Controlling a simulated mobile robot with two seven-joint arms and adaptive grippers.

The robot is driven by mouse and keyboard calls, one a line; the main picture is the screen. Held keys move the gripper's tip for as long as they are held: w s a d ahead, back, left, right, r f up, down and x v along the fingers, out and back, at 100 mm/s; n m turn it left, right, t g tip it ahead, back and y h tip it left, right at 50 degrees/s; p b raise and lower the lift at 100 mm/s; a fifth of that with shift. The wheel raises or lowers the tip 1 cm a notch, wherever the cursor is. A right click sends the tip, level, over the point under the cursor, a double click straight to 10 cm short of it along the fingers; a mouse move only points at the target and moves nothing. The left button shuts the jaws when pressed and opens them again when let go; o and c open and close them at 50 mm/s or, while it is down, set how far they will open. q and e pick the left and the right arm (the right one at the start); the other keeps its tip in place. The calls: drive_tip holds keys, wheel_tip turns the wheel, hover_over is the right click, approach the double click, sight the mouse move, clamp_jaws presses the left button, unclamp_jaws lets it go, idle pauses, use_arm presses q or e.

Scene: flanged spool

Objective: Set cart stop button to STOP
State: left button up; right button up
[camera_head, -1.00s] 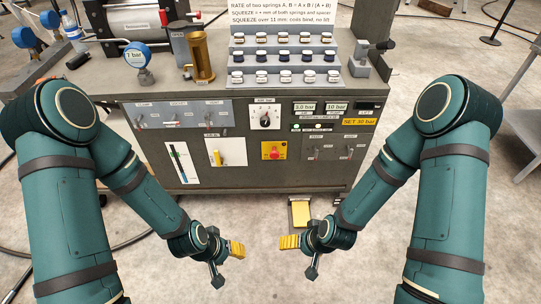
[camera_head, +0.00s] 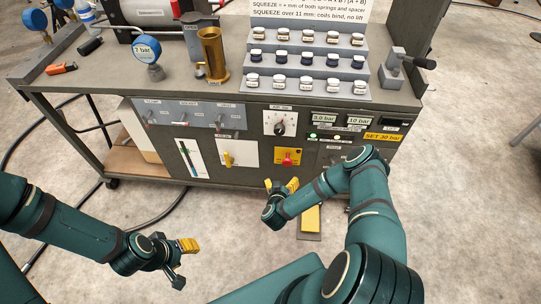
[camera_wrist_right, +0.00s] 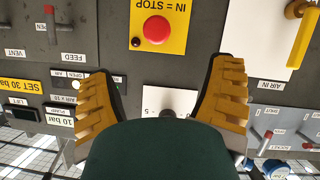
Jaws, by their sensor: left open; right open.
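The cart stop button is a red round knob (camera_head: 288,158) on a yellow plate on the cart's front panel. In the right wrist view the red knob (camera_wrist_right: 156,29) sits on the yellow plate (camera_wrist_right: 170,47), lettered "IN = STOP", near the top edge. My right gripper (camera_head: 283,187) is in front of and below the plate, apart from it. In the wrist view my right gripper (camera_wrist_right: 163,68) has its yellow fingers spread wide with nothing between them. My left gripper (camera_head: 189,245) is open and empty, over the floor at the lower left.
A rotary dial (camera_head: 280,124) is above the stop plate, and a yellow lever (camera_head: 227,159) is to its left. Several small levers, labels and lit indicators surround it. A yellow pedal (camera_head: 310,219) is on the floor below. Open floor lies left of the cart.

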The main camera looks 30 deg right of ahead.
sight(287, 164)
drive_tip(key=b+x, duration=0.4)
drive_tip(key=x, duration=1)
drive_tip(key=shift+s+d, duration=0.1)
drive_tip(key=shift+d, duration=0.1)
drive_tip(key=c, duration=1.3)
drive_tip(key=shift+c, duration=0.2)
